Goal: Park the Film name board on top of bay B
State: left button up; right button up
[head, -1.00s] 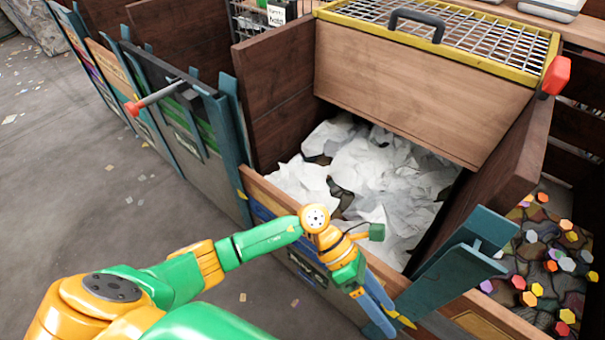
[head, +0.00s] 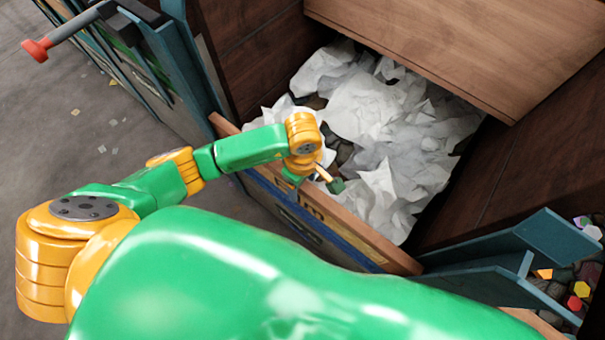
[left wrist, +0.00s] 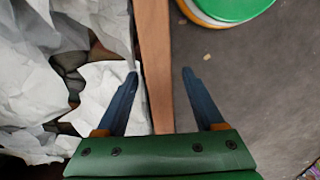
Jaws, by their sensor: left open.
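A bay filled with crumpled white sheets (head: 375,125) stands in front of me. A blue board with yellow marks (head: 330,228) sits on its front, below the wooden front edge (head: 385,252); it is partly covered by my arm and I cannot read whether it says Film. No letter B is legible. My left gripper (left wrist: 159,75) is open and empty in the left wrist view. Its blue fingers lie on either side of the wooden front edge, the left one over the sheets, the right one over the floor side. My right gripper does not show.
Dark wooden walls (head: 480,190) flank the bay, and a lighter panel (head: 455,35) closes its back. Teal brackets (head: 530,240) stand at the right, near a bay with coloured pieces. A red-ended lever (head: 60,35) sticks out at upper left.

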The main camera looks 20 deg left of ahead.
pick_arm(q)
jog(key=shift+c, duration=0.2)
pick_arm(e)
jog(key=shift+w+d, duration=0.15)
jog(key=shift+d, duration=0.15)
pick_arm(q)
grip_shut()
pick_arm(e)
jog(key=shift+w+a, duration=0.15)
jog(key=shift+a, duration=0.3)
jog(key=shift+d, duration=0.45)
pick_arm(q)
jog(key=c, duration=0.8)
grip_release()
grip_shut()
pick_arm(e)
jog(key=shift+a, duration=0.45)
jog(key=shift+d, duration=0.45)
